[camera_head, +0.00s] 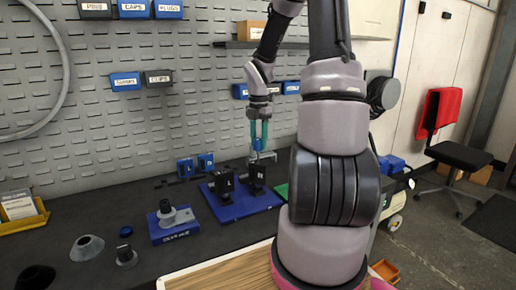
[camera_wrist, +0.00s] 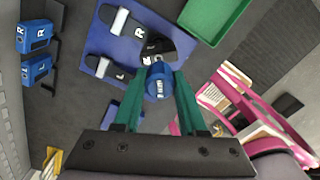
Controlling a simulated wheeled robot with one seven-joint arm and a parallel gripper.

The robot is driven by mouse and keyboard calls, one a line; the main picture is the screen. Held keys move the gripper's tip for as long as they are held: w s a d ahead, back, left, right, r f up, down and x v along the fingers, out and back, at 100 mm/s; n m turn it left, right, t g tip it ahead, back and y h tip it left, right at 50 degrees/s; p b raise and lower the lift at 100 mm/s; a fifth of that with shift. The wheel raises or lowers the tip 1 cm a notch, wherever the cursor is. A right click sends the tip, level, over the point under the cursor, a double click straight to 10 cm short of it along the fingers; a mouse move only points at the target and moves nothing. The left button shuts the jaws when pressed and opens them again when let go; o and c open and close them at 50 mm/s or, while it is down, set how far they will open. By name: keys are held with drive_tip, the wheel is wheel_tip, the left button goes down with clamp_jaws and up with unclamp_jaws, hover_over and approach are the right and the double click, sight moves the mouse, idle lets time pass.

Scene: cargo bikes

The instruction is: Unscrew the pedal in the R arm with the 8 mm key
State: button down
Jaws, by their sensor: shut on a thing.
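My gripper (camera_head: 259,135) points down over the blue base (camera_head: 235,206) on the bench. Its green fingers (camera_wrist: 159,95) are shut on a blue round-handled key (camera_wrist: 158,82); its white marking is too small to read surely. The key also shows between the fingers in the head view (camera_head: 258,146). Beneath and beyond it, a black arm marked R (camera_wrist: 152,46) stands on the base, with a pale part beside it. The arm marked L (camera_wrist: 107,69) stands next to it. The key's tip and its contact with the R arm or pedal are hidden by the handle.
Two blue holders (camera_head: 186,168) marked R and L stand behind the base. A green tray (camera_wrist: 215,25) lies beside it. A blue block with a grey part (camera_head: 173,221) and grey cones (camera_head: 87,247) stand left. A pink bike frame (camera_wrist: 235,85) is to the right.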

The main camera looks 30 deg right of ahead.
drive_tip(key=m, duration=0.9)
drive_tip(key=shift+a+m, duration=0.1)
drive_tip(key=shift+m, duration=0.3)
drive_tip(key=m, duration=0.6)
drive_tip(key=shift+f, duration=0.35)
idle(0.7)
drive_tip(key=c, duration=1.3)
unclamp_jaws()
clamp_jaws()
